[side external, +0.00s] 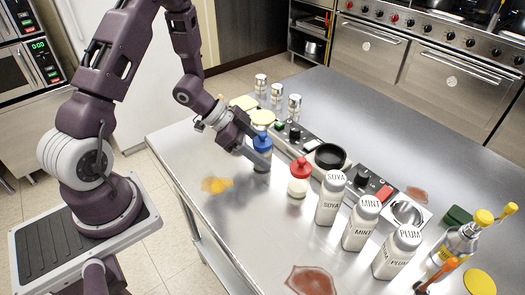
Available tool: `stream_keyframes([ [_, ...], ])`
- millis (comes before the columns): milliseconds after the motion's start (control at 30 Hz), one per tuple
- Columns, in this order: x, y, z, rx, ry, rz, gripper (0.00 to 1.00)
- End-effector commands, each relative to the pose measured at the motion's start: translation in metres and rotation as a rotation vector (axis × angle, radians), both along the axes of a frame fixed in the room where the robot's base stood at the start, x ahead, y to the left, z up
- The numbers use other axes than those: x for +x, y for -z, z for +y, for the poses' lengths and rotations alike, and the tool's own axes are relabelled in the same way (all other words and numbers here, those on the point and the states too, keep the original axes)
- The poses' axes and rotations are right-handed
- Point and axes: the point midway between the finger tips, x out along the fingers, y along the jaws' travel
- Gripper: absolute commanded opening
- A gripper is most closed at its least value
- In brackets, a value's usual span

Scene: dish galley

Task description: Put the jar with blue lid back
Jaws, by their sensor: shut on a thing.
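The jar with the blue lid (262,142) stands upright at the left part of the steel counter (240,235), at or just above its surface; I cannot tell which. My gripper (256,157) reaches it from the left and is shut on it. The fingers hide part of the jar's clear body. A similar jar with a red lid (300,168) stands upright to the right, apart from my gripper.
White bottles marked SOYA (331,198), MINT (361,224) and PLUM (397,252) stand to the right. A black pan (330,156) sits behind the jars. Metal shakers (277,94) stand at the back. An orange spill (216,185) lies on the open counter in front.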

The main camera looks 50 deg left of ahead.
Motion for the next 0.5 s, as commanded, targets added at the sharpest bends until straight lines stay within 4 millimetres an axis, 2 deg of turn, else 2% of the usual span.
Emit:
stream_keyframes([
  [33,0.0001,0.0016,-0.0001,-0.001,-0.001,0.0,0.0],
  [67,0.0,0.0018,0.0001,-0.001,-0.001,0.0,0.55],
  [133,0.0001,0.0016,0.0001,0.0,0.0,0.0,0.68],
  [167,0.0001,0.0016,0.0001,0.0,0.0,0.0,0.73],
  [500,0.0004,-0.0022,0.0001,0.001,0.0,-0.001,0.73],
])
